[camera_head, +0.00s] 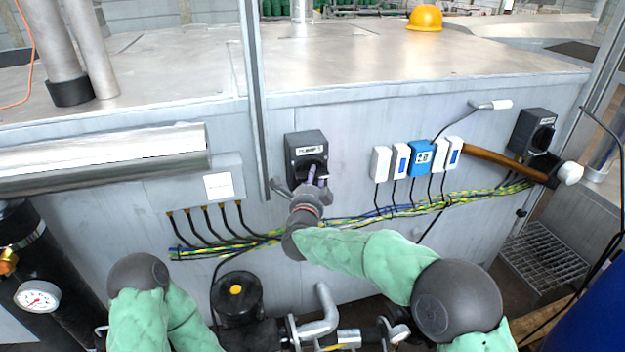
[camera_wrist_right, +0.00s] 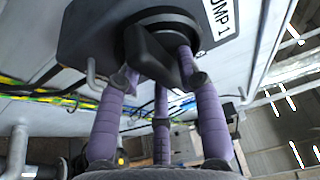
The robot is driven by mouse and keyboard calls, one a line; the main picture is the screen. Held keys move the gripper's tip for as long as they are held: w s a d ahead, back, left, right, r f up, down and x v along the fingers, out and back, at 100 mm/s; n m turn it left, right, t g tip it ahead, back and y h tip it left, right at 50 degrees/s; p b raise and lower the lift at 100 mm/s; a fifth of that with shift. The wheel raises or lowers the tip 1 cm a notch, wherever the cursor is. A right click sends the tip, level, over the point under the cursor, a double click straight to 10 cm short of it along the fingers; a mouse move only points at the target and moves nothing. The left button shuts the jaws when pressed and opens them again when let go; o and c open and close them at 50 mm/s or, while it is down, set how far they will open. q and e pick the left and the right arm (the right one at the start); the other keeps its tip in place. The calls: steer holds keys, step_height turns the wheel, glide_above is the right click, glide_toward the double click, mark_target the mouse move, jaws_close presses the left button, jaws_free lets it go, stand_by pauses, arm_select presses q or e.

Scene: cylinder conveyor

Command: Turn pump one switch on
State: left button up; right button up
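The pump 1 switch (camera_head: 305,150) is a dark grey box with a white label on the grey metal wall, near the middle of the head view. In the right wrist view its box (camera_wrist_right: 90,35) fills the top, with a "PUMP 1" label and a black rotary knob (camera_wrist_right: 152,55). My right gripper (camera_head: 312,180) is at the front of this switch. Its purple fingers (camera_wrist_right: 158,80) stand apart around the knob, with the knob's grip bar between them; firm contact is not clear. The fingers partly hide the knob in the head view. My left gripper is out of view.
A second dark switch box (camera_head: 533,130) is at the right, near a hammer (camera_head: 505,160). White and blue modules (camera_head: 421,158) hang on the wall between. Yellow-green cables (camera_head: 400,208) run below. A vertical post (camera_head: 252,60) and a silver pipe (camera_head: 100,160) are left of the switch.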

jaws_close()
steer(key=shift+f, duration=0.1)
steer(key=shift+f+n+b, duration=0.15)
steer(key=shift+n+b, duration=0.55)
steer(key=shift+b, duration=0.25)
steer(key=n+t+y+b, duration=0.1)
steer(key=n+b, duration=0.3)
steer(key=n+t+y+b, duration=0.1)
steer(key=n+b, duration=0.3)
steer(key=n, duration=0.1)
steer(key=n+t+y+b, duration=0.1)
steer(key=n+y+b, duration=0.1)
steer(key=n+b, duration=0.1)
steer(key=shift+w+d+f+n+t+b, duration=0.1)
steer(key=shift+d+n+t+b, duration=0.3)
steer(key=shift+n, duration=0.5)
steer(key=n+y+b, duration=0.1)
steer(key=n, duration=0.1)
steer(key=n+y+b, duration=0.1)
steer(key=n, duration=0.1)
steer(key=n+y+b, duration=0.1)
steer(key=n+y, duration=0.1)
steer(key=n, duration=0.1)
steer(key=shift+r+b, duration=0.25)
steer(key=shift+b, duration=0.05)
steer(key=shift+n, duration=0.3)
